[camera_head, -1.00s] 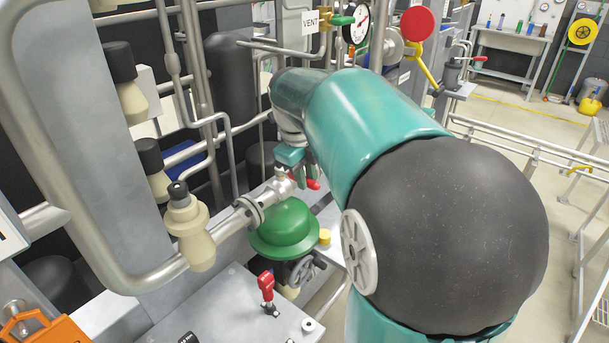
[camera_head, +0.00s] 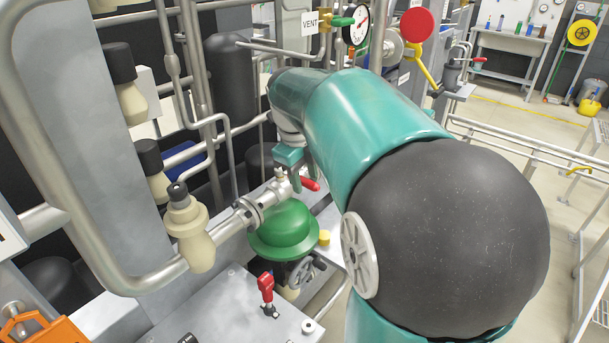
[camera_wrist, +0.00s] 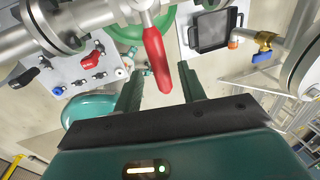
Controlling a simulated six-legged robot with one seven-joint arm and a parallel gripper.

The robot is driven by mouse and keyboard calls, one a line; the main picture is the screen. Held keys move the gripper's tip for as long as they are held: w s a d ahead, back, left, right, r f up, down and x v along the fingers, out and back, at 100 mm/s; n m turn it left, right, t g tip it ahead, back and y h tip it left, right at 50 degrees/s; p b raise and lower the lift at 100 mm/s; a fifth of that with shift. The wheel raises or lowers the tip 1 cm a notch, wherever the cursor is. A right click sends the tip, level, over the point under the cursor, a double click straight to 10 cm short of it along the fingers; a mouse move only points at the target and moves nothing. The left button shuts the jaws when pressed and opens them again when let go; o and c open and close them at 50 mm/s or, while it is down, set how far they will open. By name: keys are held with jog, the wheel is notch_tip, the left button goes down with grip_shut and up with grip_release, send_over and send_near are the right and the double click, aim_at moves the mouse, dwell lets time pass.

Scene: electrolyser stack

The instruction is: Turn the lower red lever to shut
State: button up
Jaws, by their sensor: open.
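A red lever (camera_head: 311,184) sits on a valve in the metal pipe, just above a green dome (camera_head: 284,228). In the wrist view the lever (camera_wrist: 157,60) points down the picture from its metal stem, its tip between my fingertips. My gripper (camera_wrist: 161,84) is open, one finger on each side of the lever's end, with visible gaps. In the head view my gripper (camera_head: 299,172) is beside the lever and small, partly hidden by my arm.
A red switch (camera_head: 266,286) stands on the grey panel (camera_head: 225,310) below; it also shows in the wrist view (camera_wrist: 91,64). A handwheel (camera_head: 301,271) is under the dome. Pipes and beige fittings (camera_head: 190,230) crowd the left side.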

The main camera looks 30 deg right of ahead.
notch_tip(320, 180, up, 13)
jog(key=a, duration=0.2)
jog(key=shift+s+a+r, duration=0.15)
jog(key=shift+s+a, duration=0.1)
jog(key=shift+s, duration=0.15)
jog(key=shift+a, duration=0.1)
jog(key=s+a+f+n+t, duration=0.1)
jog(key=s+a+f+n, duration=0.4)
jog(key=n, duration=0.6)
jog(key=s+a+f+n+t+y, duration=0.1)
jog(key=s+a+f+n, duration=0.4)
jog(key=n, duration=0.5)
jog(key=s+a+f+n+t+y, duration=0.1)
jog(key=s+a+f+n+t, duration=0.2)
jog(key=n, duration=0.8)
notch_tip(320, 180, down, 3)
jog(key=s+a, duration=0.2)
jog(key=shift+s+a+n, duration=0.25)
jog(key=shift+a+n, duration=0.05)
jog(key=shift+a, duration=0.05)
jog(key=shift+d, duration=0.1)
